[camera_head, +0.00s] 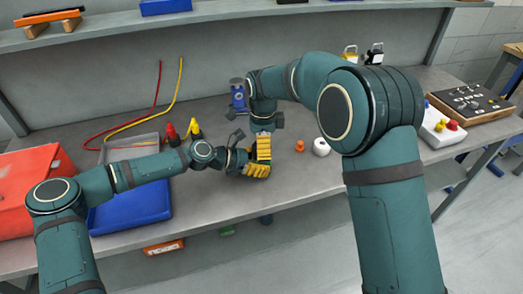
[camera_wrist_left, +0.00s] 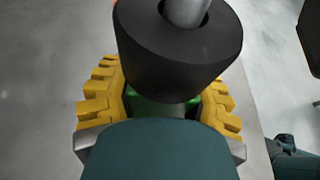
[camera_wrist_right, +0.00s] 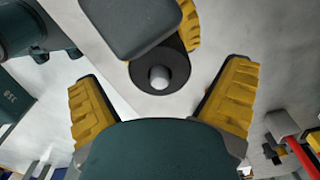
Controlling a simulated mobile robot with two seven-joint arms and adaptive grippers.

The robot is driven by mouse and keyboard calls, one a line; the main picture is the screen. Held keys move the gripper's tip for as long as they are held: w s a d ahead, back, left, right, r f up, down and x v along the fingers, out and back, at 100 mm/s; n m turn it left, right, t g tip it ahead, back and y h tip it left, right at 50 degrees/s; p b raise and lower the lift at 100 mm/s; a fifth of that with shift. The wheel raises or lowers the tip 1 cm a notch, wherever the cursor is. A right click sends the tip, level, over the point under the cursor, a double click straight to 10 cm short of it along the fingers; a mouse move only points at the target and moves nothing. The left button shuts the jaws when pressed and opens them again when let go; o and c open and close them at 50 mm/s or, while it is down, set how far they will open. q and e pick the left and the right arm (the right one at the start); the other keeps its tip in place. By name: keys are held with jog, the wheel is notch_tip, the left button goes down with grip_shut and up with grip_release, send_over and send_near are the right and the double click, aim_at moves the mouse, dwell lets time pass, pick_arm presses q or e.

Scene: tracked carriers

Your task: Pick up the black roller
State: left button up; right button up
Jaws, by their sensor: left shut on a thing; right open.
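The black roller (camera_wrist_left: 178,62) fills the upper middle of the left wrist view, with a grey shaft in its end. My left gripper (camera_head: 256,168) is shut on it, with yellow pads on both sides. Something green shows below the roller between the pads. In the right wrist view the roller (camera_wrist_right: 179,72) shows end on, with a pale shaft end, partly behind a dark link of my left gripper. My right gripper (camera_head: 264,146) is open and close to the left one over the bench. Its pads stand wide on either side of the roller. In the head view the grippers hide the roller.
On the bench (camera_head: 225,192) a blue device (camera_head: 238,95) stands behind the grippers. A small orange piece (camera_head: 299,146) and a white roll (camera_head: 321,147) lie to their right. A blue bin (camera_head: 132,207) and red box (camera_head: 28,185) are at left. A shelf (camera_head: 225,11) runs above.

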jog(key=shift+f, duration=1.2)
jog(key=c, duration=1.3)
notch_tip(320, 180, up, 10)
jog(key=shift+r, duration=0.1)
pick_arm(q)
jog(key=o, duration=1.4)
jog(key=shift+c, duration=0.2)
